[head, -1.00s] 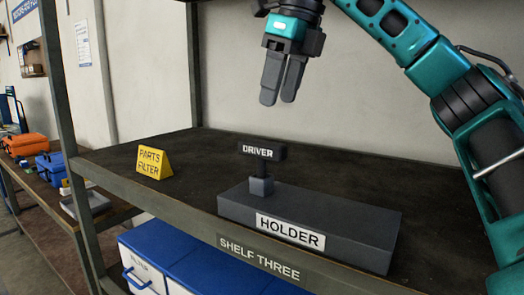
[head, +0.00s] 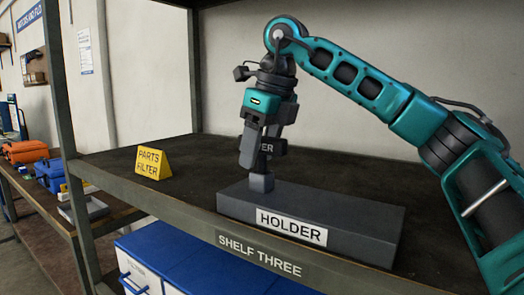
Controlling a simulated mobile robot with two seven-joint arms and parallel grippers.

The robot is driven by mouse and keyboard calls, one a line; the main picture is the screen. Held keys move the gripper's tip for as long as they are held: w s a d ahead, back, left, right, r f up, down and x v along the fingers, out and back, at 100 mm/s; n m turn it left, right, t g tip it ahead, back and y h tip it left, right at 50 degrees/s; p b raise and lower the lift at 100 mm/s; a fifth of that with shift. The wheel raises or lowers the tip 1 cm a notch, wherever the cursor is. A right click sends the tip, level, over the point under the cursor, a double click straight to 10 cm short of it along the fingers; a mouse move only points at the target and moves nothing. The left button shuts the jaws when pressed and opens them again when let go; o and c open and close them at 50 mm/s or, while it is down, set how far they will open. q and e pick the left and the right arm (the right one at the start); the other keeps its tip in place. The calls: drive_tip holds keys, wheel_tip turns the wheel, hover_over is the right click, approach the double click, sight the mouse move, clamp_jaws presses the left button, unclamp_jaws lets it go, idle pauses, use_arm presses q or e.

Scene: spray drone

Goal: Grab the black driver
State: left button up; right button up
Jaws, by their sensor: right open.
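The black driver (head: 270,147) stands upright in the grey holder (head: 360,230) on the shelf, its T-shaped handle at the top. My right gripper (head: 257,158) points down at the driver's handle and covers its left part, so only the end of its label shows. The right gripper is open, its fingers at the height of the handle and just above the holder's small block. I cannot tell whether the fingers touch the driver. My left gripper is not in view.
A yellow parts filter sign (head: 154,163) stands on the shelf to the left. The dark shelf (head: 200,160) is clear between it and the holder. A shelf post (head: 62,100) rises at the left. Blue-topped drawers (head: 170,260) are below.

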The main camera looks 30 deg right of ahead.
drive_tip(key=c, duration=0.3)
clamp_jaws()
drive_tip(key=shift+r, duration=0.1)
